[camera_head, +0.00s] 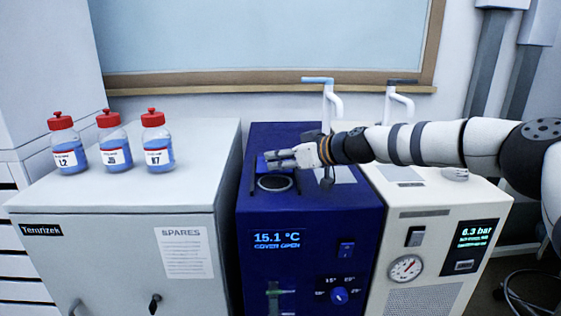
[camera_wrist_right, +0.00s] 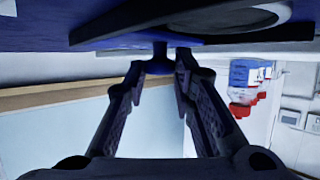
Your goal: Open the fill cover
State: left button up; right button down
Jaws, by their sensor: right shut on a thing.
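The blue chiller unit (camera_head: 310,220) stands in the middle of the head view, and its display reads 15.1 °C and COVER OPEN. On its top, a round fill opening with a pale ring (camera_head: 275,183) shows in front of the gripper. The blue fill cover (camera_head: 262,163) is tilted up behind the opening, partly hidden by my gripper. My right gripper (camera_head: 280,159) reaches in from the right. In the right wrist view its fingers (camera_wrist_right: 168,70) are shut on the small dark blue knob of the cover (camera_wrist_right: 159,55). My left gripper is not in view.
A grey cabinet (camera_head: 120,190) on the left carries three blue bottles with red caps (camera_head: 115,155). A cream pump unit (camera_head: 430,240) with a gauge stands on the right. White posts with handles (camera_head: 330,105) rise behind the units.

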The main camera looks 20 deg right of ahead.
jog(key=c, duration=1.4)
grip_release()
jog(key=shift+o, duration=0.2)
jog(key=shift+s+d+r, duration=0.15)
jog(key=shift+s, duration=0.05)
jog(key=v, duration=1.1)
jog(key=shift+s+d, duration=0.15)
jog(key=shift+s, duration=0.1)
